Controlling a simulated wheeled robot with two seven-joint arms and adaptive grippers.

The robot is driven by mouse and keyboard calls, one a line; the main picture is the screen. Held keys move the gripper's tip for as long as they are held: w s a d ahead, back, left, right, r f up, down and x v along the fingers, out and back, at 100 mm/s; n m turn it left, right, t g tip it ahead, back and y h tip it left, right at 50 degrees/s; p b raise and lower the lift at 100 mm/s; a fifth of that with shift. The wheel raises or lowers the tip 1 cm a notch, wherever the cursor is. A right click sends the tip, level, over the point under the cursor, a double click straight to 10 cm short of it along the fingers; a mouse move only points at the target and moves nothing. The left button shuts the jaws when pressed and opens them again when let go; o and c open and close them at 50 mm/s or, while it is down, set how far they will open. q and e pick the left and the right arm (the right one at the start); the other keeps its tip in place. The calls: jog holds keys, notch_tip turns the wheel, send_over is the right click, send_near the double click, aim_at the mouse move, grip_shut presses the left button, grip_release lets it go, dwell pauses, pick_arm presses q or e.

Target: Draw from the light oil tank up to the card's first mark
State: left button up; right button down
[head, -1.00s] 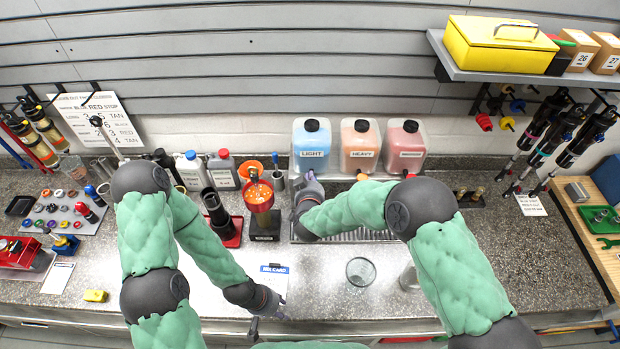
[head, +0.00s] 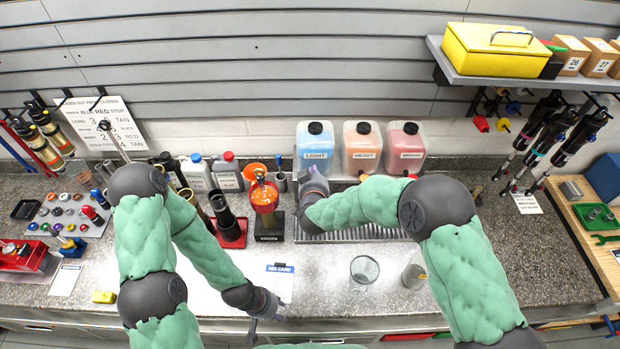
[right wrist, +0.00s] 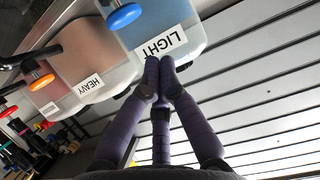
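The light oil tank (head: 316,146), clear with blue liquid, a black cap and a LIGHT label, stands at the back centre. It shows inverted in the right wrist view (right wrist: 150,30), with a blue knob (right wrist: 125,16) on it. My right gripper (head: 314,178) is in front of this tank. In the right wrist view its purple fingertips (right wrist: 160,62) are together by the label, with nothing visible between them; contact is unclear. A card with a blue header (head: 280,268) lies on the counter. My left gripper (head: 264,306) is low, near the card; its fingers are unclear.
The heavy tank (head: 362,148) and a red tank (head: 405,148) stand to the right. A drip grate (head: 365,233) lies before the tanks. Clear cups (head: 364,270) (head: 413,275) stand on the front counter. An orange-red vessel (head: 264,197) stands left of my right gripper.

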pick_arm(q)
jog(key=shift+w+d+f+b, duration=0.3)
jog(key=shift+d+f+b, duration=0.1)
jog(key=shift+f, duration=0.3)
jog(key=shift+s+a, duration=0.25)
jog(key=shift+a, duration=0.05)
jog(key=shift+w+d, duration=0.1)
pick_arm(e)
jog(key=v, duration=0.8)
jog(key=shift+s+d, duration=0.15)
jog(key=shift+s, duration=0.05)
jog(key=shift+f, duration=0.1)
